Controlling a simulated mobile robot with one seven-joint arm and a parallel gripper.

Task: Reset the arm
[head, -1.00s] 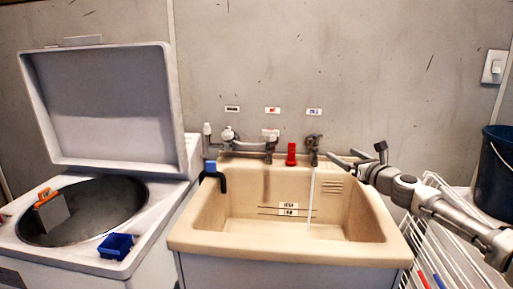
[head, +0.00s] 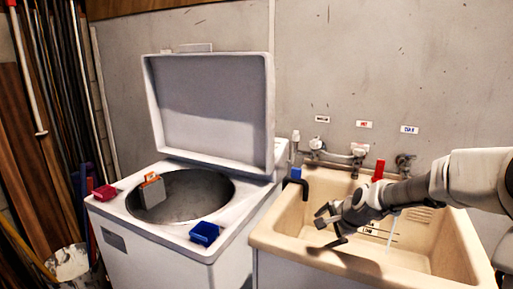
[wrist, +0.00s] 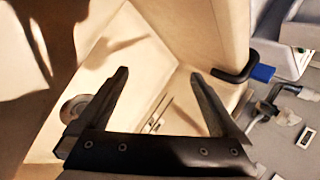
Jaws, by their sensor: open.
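My gripper (head: 330,228) is at the end of my arm, which reaches in from the right in the head view. The gripper is over the left part of the beige sink (head: 283,238). In the wrist view my gripper (wrist: 160,76) has its two dark fingers spread wide with nothing between them. The sink basin and its drain (wrist: 73,107) lie behind the fingers. My arm hides part of the basin in the head view.
Left of the sink stands a washer (head: 170,250) with its lid (head: 212,105) raised. A blue container (head: 204,233) and a red one (head: 104,192) sit on its top. A black hooked spout (head: 303,184) is at the sink's left rim. Water runs from the right tap (head: 405,162).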

